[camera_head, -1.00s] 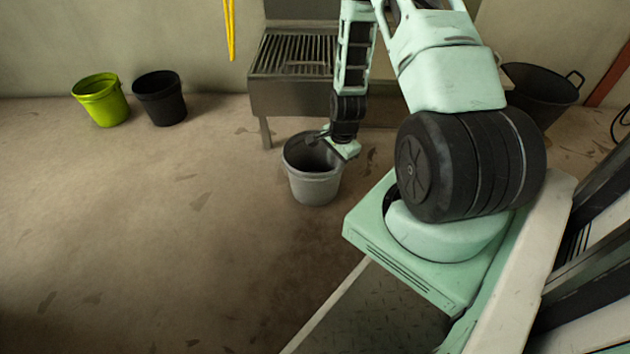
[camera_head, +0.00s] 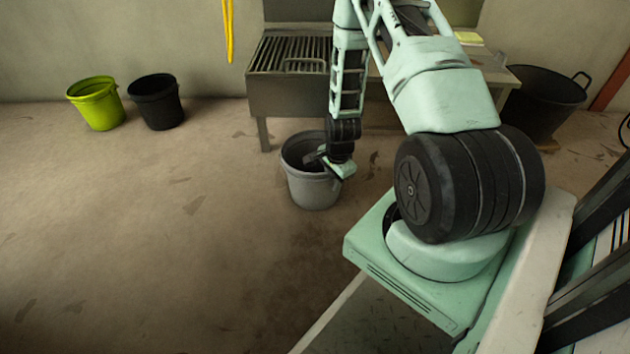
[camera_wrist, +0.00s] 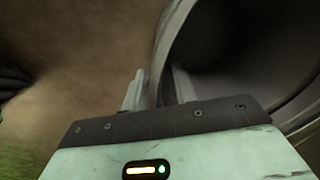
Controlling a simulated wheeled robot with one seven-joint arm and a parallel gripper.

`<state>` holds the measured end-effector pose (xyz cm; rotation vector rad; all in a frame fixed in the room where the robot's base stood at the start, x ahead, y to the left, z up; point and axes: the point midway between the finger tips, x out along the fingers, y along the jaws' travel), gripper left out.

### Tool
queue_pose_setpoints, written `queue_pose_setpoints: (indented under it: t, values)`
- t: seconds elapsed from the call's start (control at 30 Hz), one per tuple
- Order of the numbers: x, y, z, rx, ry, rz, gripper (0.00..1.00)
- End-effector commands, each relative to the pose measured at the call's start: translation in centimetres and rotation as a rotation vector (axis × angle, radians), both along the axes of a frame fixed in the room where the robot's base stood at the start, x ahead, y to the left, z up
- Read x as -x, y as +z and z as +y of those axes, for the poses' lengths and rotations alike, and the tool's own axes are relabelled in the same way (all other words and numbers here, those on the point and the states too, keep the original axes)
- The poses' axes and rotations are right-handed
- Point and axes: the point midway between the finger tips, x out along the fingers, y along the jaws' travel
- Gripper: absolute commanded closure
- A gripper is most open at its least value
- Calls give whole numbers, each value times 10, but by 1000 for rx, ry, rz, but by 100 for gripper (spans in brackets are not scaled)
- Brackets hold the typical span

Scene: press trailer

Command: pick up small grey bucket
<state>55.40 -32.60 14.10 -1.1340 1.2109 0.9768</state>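The small grey bucket (camera_head: 312,192) stands upright on the floor in front of the metal stand. My gripper (camera_head: 318,158) is at the bucket's right rim in the head view, with a finger reaching over the opening. In the wrist view the bucket's rim and dark inside (camera_wrist: 225,65) fill the right side. My gripper (camera_wrist: 158,88) is open there, one finger outside the wall and one inside, with the rim between them. A small gap seems to show beside the rim. The fingertips' contact with the wall is hard to see.
A metal stand with a slatted top (camera_head: 290,52) is just behind the bucket. A green bucket (camera_head: 98,106) and a black bucket (camera_head: 157,104) stand at the back left. A large black tub (camera_head: 540,105) is at the back right. The floor at left is clear.

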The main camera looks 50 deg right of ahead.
Motion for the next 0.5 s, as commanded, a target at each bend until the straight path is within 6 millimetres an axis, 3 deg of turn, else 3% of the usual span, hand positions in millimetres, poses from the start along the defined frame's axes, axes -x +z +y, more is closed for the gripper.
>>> queue_pose_setpoints:
  t: [0.13, 0.23, 0.27, 0.5]
  values:
    - [0, 1, 0, 0, 0, 0, 72]
    - [0, 1, 0, 0, 0, 0, 97]
    - [0, 1, 0, 0, 0, 0, 100]
    - [0, 1, 0, 0, 1, 0, 100]
